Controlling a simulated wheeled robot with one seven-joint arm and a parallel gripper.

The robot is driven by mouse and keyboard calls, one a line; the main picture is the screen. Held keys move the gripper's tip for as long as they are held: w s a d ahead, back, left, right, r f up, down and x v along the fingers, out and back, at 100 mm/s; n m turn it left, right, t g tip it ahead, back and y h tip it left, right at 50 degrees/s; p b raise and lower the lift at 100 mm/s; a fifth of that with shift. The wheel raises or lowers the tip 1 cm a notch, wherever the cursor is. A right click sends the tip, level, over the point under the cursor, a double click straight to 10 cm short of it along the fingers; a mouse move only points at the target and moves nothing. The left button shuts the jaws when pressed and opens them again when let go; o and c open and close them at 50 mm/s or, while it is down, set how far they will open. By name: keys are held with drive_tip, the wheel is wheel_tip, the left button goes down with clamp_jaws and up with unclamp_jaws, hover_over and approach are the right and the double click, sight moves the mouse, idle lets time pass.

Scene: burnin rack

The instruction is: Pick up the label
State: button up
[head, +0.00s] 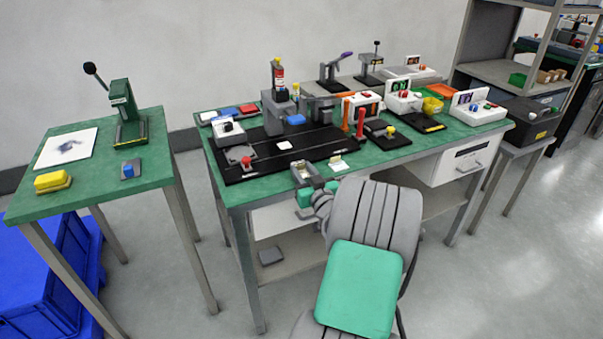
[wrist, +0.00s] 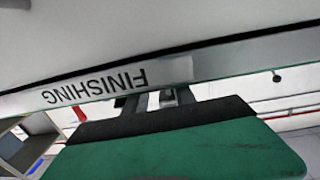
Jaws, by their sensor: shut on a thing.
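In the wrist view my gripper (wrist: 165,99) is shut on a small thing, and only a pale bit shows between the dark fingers. I take it to be the label, but its shape and print cannot be made out. A small white and yellow piece (head: 337,163) lies on the bench just right of my gripper. A small white square (head: 284,145) lies on the black mat.
A strip reading FINISHING (wrist: 95,88) crosses the wrist view upside down. Several fixtures crowd the bench behind. A side table (head: 90,190) stands at left, with floor between.

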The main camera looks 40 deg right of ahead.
clamp_jaws()
